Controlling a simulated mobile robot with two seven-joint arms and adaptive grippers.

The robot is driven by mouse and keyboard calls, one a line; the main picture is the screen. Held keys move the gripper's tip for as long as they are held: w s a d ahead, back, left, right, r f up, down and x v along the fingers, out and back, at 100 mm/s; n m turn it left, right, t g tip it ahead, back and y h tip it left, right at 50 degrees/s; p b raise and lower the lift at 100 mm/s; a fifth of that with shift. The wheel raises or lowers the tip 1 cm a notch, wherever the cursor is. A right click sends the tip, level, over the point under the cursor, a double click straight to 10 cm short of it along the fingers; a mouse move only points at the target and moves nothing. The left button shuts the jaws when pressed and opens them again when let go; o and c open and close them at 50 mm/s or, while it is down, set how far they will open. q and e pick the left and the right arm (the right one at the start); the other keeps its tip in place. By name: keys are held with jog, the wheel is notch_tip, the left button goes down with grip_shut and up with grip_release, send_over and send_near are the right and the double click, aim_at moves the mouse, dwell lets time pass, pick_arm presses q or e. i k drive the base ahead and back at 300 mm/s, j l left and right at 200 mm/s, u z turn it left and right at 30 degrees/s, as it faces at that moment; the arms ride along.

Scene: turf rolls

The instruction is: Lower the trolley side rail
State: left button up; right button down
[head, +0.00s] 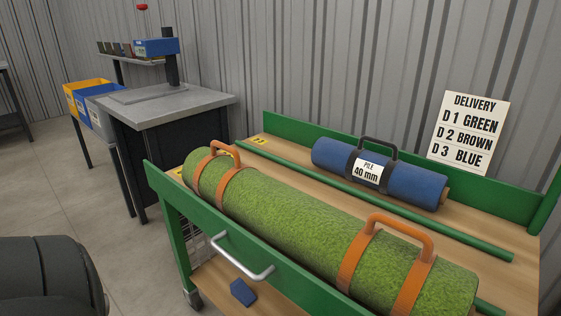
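The trolley has a green side rail (205,217) along its near side, standing upright in front of the wooden deck. A silver bar handle (242,257) is fixed to the outer face of this rail. A long green turf roll (290,222) with two orange strap handles lies on the deck just behind the rail. A shorter blue roll (415,184) with a dark handle and a "PILE 40 mm" label lies farther back. Neither of my grippers shows in the head view.
A green rod (375,198) lies on the deck between the rolls. A small blue block (243,292) rests on the lower shelf. A grey-topped workbench (165,98) stands at the back left, beside yellow and blue bins (88,90). A delivery sign (468,132) stands behind.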

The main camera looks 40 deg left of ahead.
aim_at(313, 296)
jog(key=k+l+u, duration=0.1)
jog(key=u, duration=1.45)
jog(key=k+l+z, duration=0.1)
jog(key=z, duration=0.25)
jog(key=l+z, duration=0.4)
